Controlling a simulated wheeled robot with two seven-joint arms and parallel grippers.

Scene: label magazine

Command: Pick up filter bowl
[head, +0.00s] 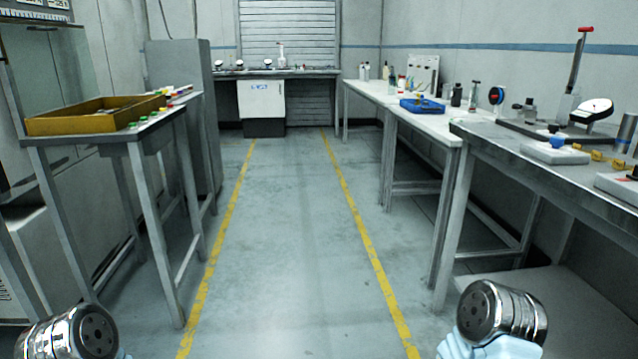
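I cannot pick out a filter bowl with certainty; the small items on the benches are too far away to tell. On the near right bench (490,132) a small blue-topped part (557,141) stands on a pale block (546,153). On the white bench behind it is a blue tray (423,107) with small contents I cannot make out. Chrome joints of my two arms show at the bottom left and bottom right corners. No gripper fingers are in view.
A clear floor aisle (280,230) runs between two yellow lines to a far bench (310,73) with a white cabinet (262,102). At left a table carries a yellow tray (60,124).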

